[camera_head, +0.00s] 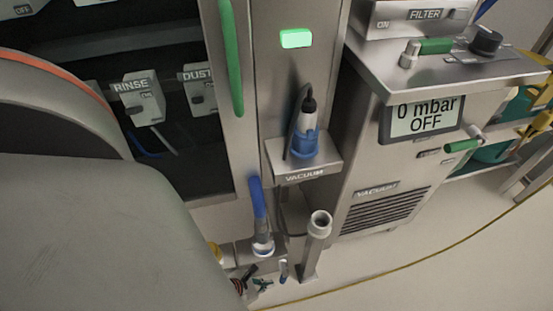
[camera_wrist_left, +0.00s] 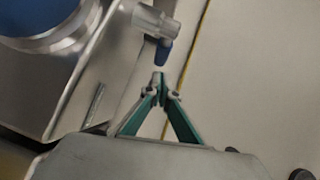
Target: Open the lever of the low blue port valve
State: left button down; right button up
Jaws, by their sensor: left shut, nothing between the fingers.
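The low valve is a pale, clear-looking body (camera_wrist_left: 155,20) with a short blue lever (camera_wrist_left: 163,52) at the top centre of the left wrist view. In the head view the valve is small, low in the picture, with its blue lever (camera_head: 283,268) hanging near the floor. My left gripper (camera_wrist_left: 161,76) is shut and empty, its green-sided fingers pointing at the lever. Its tips appear just short of the lever's end, with a small gap. In the head view this gripper (camera_head: 265,283) is small and just left of the valve, partly hidden by my arm. My right gripper is not in view.
A grey post (camera_head: 313,245) stands just right. The vacuum unit (camera_head: 385,190) is further right.

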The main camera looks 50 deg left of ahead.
aim_at(284, 277)
pick_arm(q)
jog(key=shift+w+d, duration=0.2)
jog(key=shift+w, duration=1)
jog(key=shift+w, duration=0.1)
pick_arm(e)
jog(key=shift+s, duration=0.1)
